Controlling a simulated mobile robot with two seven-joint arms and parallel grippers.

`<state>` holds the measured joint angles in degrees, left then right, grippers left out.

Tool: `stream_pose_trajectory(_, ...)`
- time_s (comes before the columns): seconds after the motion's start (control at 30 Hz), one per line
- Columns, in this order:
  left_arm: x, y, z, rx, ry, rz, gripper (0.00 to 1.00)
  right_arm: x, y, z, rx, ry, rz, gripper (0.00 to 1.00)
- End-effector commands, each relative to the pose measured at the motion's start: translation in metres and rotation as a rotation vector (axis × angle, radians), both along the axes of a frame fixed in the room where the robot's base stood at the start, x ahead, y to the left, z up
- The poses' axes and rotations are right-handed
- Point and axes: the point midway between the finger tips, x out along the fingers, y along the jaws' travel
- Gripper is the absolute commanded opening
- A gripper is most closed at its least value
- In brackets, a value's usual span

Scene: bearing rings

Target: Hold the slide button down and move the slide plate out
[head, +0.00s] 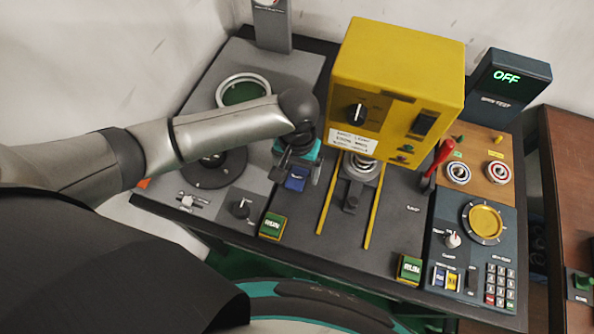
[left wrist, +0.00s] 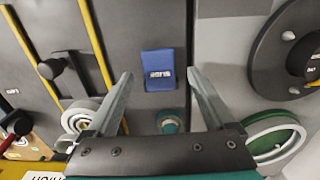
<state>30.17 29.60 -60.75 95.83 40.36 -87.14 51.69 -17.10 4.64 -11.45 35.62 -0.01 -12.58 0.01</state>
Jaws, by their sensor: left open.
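A blue button (head: 296,179) with a small label sits on the dark panel left of the yellow rails. It also shows in the left wrist view (left wrist: 158,70). My left gripper (head: 297,167) is over it, open and empty; its two fingers stand on either side of the button in the left wrist view, seemingly apart from it. The slide plate lies between the two yellow rails, with a dark knob (head: 351,203) toward its front. A metal ring (head: 366,168) is behind the knob, partly under the yellow machine head. My right gripper is not in view.
The yellow box (head: 397,85) overhangs the back of the rails. A red-handled lever (head: 437,160) stands right of them. Green buttons (head: 272,226) and (head: 410,268) are on the front edge. A green-centred ring (head: 243,91) is at the back left. The panel between the front rail ends is clear.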

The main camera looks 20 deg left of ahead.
Motion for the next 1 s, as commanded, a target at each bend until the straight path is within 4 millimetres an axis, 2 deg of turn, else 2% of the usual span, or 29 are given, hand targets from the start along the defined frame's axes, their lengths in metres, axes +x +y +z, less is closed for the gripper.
stream_pose_trajectory(0.37, 0.0000, 0.0000, -0.0046, 0.000, 0.000, 0.000, 0.86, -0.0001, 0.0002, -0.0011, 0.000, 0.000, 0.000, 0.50)
stream_pose_trajectory(1.0, 0.0002, 0.0003, -0.0043, 0.001, -0.001, 0.000, 0.14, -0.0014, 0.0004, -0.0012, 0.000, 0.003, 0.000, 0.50)
